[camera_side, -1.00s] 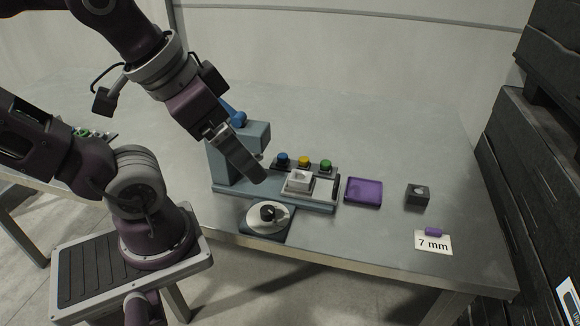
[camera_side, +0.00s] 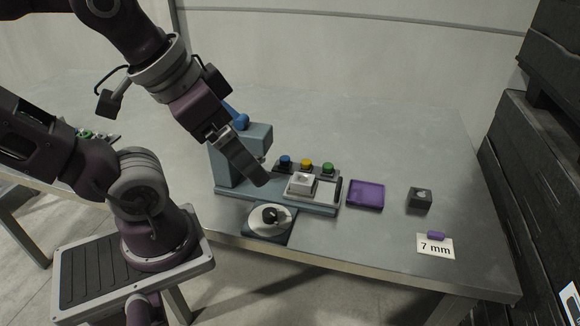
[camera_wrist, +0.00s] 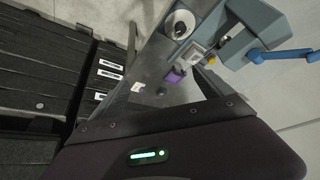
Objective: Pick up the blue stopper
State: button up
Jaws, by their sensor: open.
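The blue stopper (camera_side: 285,161) stands at the left end of a dark rack (camera_side: 317,175), beside a yellow stopper (camera_side: 306,164) and a green stopper (camera_side: 328,168). My gripper (camera_side: 265,182) is open and points down to the right, in front of the grey-blue press and to the left of the blue stopper in the side view. It appears apart from the stopper, with nothing seen between its jaws.
The grey-blue press (camera_side: 228,165) has a blue lever (camera_wrist: 284,55). A white block (camera_side: 301,183) sits on its base. A round white dial (camera_side: 258,222) is in front. A purple tray (camera_side: 366,195), dark block (camera_side: 419,201) and 7 mm card (camera_side: 436,249) lie right. The table behind is clear.

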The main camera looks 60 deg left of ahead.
jog(key=shift+c, duration=0.4)
jog(key=c, duration=0.8)
jog(key=m+g, duration=0.5)
jog(key=m, duration=0.6)
send_over(284, 158)
jog(key=d, duration=0.2)
jog(key=f, duration=1.5)
jog(key=shift+w+a+f, duration=0.25)
jog(key=shift+w+f, duration=0.05)
jog(key=shift+f, duration=0.05)
jog(key=shift+g, duration=0.3)
jog(key=f, duration=0.2)
jog(key=a+f, duration=0.1)
jog(key=f, duration=0.4)
jog(key=shift+s+a+f, duration=0.25)
jog(key=shift+a+f, duration=0.05)
jog(key=shift+f, duration=0.1)
